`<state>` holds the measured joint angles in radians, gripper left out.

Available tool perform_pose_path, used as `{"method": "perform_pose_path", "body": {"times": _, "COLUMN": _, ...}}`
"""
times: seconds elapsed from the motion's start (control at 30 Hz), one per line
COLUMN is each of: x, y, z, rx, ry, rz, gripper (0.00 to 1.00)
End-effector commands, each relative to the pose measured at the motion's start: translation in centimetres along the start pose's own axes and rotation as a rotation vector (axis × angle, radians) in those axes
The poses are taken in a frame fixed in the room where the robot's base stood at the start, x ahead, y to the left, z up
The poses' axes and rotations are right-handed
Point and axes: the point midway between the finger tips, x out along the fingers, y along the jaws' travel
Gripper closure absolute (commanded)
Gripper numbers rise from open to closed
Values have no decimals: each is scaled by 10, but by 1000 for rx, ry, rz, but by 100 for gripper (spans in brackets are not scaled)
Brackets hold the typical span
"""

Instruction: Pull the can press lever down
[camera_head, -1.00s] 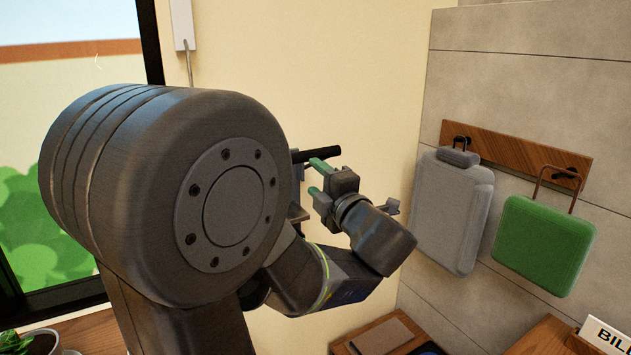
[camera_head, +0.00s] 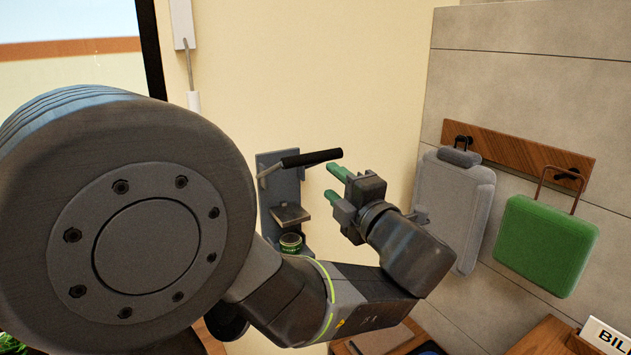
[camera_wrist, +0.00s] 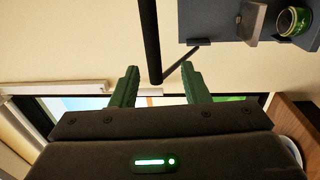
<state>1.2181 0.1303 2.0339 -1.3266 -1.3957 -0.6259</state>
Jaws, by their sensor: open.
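The can press (camera_head: 284,200) is a grey wall-mounted frame with a black lever handle (camera_head: 311,157) sticking out near its top. A green can (camera_head: 291,242) sits in it below the grey press plate (camera_head: 290,215). My gripper (camera_head: 335,182) is open, with green fingers pointing left, just below and right of the handle's free end. In the wrist view, the black handle (camera_wrist: 149,40) comes down from the top, and its end lies between the lines of my two fingers (camera_wrist: 160,85). The can (camera_wrist: 293,21) shows there at the top right. I see no contact with the handle.
A grey bag (camera_head: 452,205) and a green bag (camera_head: 543,243) hang from a wooden rack (camera_head: 517,157) on the tiled wall at right. A window (camera_head: 70,60) is at left. A sign (camera_head: 603,338) stands at the lower right. The wall above the lever is clear.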

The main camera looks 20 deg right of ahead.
Motion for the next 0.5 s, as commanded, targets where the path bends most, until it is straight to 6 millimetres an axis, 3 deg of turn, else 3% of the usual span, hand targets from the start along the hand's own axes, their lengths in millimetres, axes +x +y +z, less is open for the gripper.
{"method": "perform_pose_path", "body": {"times": 0.5, "x": -35, "y": 12, "z": 1, "rx": -3, "ry": -3, "rz": 2, "gripper": 58}}
